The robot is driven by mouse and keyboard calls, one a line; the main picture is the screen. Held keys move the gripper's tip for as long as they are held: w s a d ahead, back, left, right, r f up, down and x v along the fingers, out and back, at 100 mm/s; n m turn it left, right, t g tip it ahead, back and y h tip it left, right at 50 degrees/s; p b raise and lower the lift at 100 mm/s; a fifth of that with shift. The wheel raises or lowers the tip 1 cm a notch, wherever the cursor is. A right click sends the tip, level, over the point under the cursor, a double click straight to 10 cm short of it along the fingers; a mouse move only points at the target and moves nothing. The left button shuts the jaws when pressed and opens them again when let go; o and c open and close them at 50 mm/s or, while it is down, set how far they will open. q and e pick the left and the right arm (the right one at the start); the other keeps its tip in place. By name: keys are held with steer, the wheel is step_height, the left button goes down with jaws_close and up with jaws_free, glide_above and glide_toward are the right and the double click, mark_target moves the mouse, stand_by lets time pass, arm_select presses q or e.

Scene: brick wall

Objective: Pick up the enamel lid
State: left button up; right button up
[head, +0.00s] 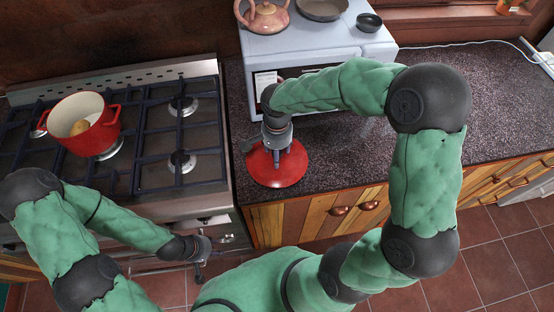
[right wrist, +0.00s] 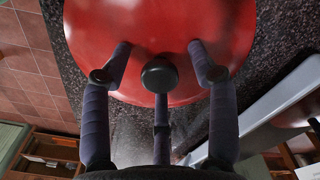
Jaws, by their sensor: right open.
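The red enamel lid (head: 268,178) lies on the dark speckled counter, near its front edge beside the stove. In the right wrist view the lid (right wrist: 160,28) fills the upper middle, with its round black knob (right wrist: 159,75) facing the camera. My right gripper (head: 276,150) is over the lid in the head view. In the right wrist view my right gripper (right wrist: 160,72) is open, its fingers spread around the knob with gaps on both sides. My left gripper (head: 203,262) hangs low in front of the stove, away from the lid; its fingers are too small to read.
A red pot (head: 88,130) with a yellowish item inside stands on the stove (head: 150,130). A pale blue-grey box-shaped appliance (head: 300,40) behind the lid bears a pink teapot (head: 264,16), a pan (head: 322,8) and a dark bowl (head: 369,22). The counter's right part is clear.

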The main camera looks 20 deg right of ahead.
jaws_close()
steer(key=shift+r, duration=0.15)
